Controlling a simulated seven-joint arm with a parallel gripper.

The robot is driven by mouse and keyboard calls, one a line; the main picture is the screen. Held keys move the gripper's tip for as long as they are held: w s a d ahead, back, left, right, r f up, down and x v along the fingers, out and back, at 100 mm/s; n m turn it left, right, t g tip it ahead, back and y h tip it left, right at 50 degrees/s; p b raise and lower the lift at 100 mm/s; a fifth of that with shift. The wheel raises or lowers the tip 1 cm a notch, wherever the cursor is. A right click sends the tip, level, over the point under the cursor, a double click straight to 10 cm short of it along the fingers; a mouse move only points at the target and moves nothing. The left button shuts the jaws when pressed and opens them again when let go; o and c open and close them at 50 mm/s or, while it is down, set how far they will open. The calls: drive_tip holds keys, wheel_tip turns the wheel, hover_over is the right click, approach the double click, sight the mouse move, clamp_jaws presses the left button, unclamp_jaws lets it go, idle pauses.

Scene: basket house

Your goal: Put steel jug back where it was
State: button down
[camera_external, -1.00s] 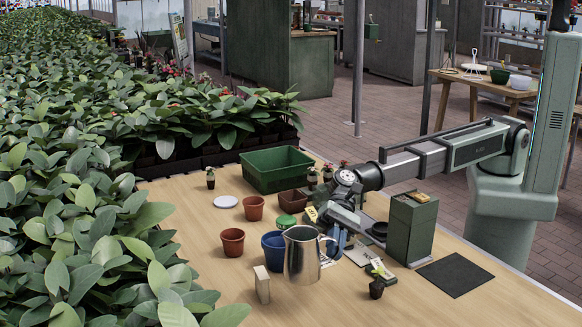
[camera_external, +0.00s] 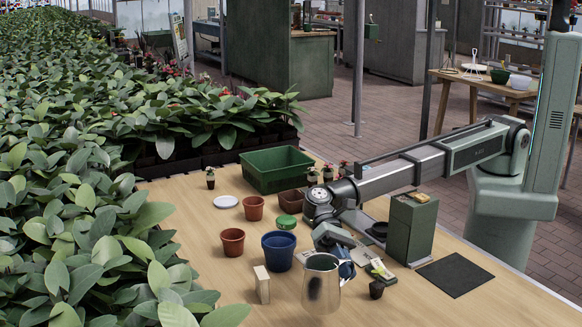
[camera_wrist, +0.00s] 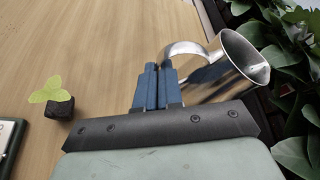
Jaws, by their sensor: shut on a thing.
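The steel jug (camera_external: 322,287) is near the front of the wooden table, in front of the blue pot. Its handle points to the right, towards my arm, and it looks roughly upright. I cannot tell whether its base touches the table. My gripper (camera_external: 346,266) is at the handle side of the jug. In the wrist view the blue fingers (camera_wrist: 158,87) are close together on the handle, and the jug (camera_wrist: 232,62) extends beyond them to the upper right. The exact grip on the handle is partly hidden by the fingers.
A blue pot (camera_external: 278,249), a wooden block (camera_external: 262,285) and brown pots (camera_external: 232,242) stand left of the jug. A small seedling (camera_external: 377,289) stands to its right. A green box (camera_external: 410,229) and dark mat (camera_external: 455,274) lie further right. The front table is clear.

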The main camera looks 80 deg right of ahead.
drive_tip(key=shift+f, duration=3.25)
drive_tip(key=shift+f, duration=0.15)
drive_tip(key=c, duration=1.3)
unclamp_jaws()
drive_tip(key=shift+v, duration=3.8)
